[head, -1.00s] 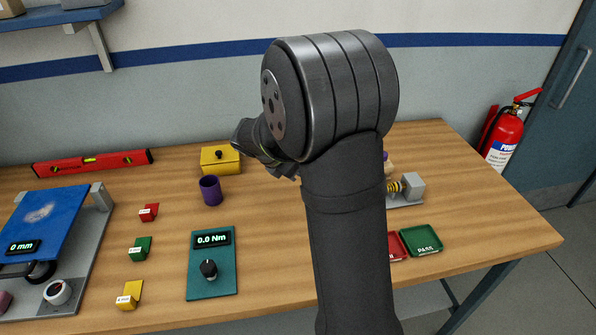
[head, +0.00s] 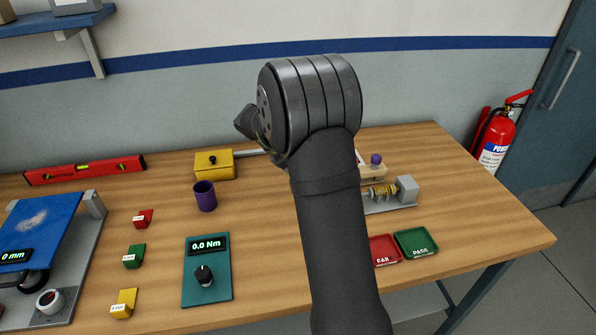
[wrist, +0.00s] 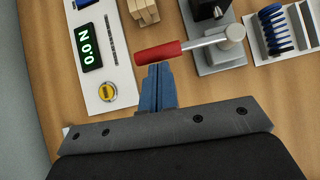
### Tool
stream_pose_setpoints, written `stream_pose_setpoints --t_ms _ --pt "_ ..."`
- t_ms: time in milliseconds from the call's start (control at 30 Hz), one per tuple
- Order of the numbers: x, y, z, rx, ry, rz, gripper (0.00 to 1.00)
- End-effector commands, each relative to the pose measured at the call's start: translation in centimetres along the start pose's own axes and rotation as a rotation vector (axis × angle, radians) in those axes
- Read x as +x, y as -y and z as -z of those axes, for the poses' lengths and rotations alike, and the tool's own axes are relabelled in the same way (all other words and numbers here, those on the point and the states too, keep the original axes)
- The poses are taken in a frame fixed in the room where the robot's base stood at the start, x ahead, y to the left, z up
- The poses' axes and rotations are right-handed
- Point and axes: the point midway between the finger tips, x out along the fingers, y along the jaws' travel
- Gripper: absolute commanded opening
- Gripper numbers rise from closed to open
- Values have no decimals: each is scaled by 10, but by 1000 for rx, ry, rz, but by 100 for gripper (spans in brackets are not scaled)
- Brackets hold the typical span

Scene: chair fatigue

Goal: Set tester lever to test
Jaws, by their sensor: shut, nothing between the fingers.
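A lever with a red handle (wrist: 160,52) and a bare metal rod (wrist: 208,40) shows in the wrist view. Its rod joins a grey hub (wrist: 235,33) on a grey base (wrist: 222,56). The handle points left in the picture. My gripper (wrist: 158,69) is shut, its blue fingers together with nothing between them. The fingertips are right beside the handle near its middle; I cannot tell whether they touch it. In the head view my own arm hides the lever and the fingers.
A white panel (wrist: 123,83) with a 0.0 N display and yellow knob (wrist: 106,92) lies left of the lever. A blue spring (wrist: 275,28) stands to the right. A yellow box (head: 214,165), purple cup (head: 205,196), red tray (head: 384,250) and green tray (head: 416,243) are on the table.

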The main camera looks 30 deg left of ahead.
Motion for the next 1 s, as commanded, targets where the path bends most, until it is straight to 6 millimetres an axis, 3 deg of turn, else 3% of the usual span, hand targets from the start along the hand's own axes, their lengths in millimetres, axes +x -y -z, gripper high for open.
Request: stream_pose_setpoints --t_ms 400,1000 --pt "19 -8 -23 242 -1 199 0" --pt "26 -7 -32 235 2 193 0"
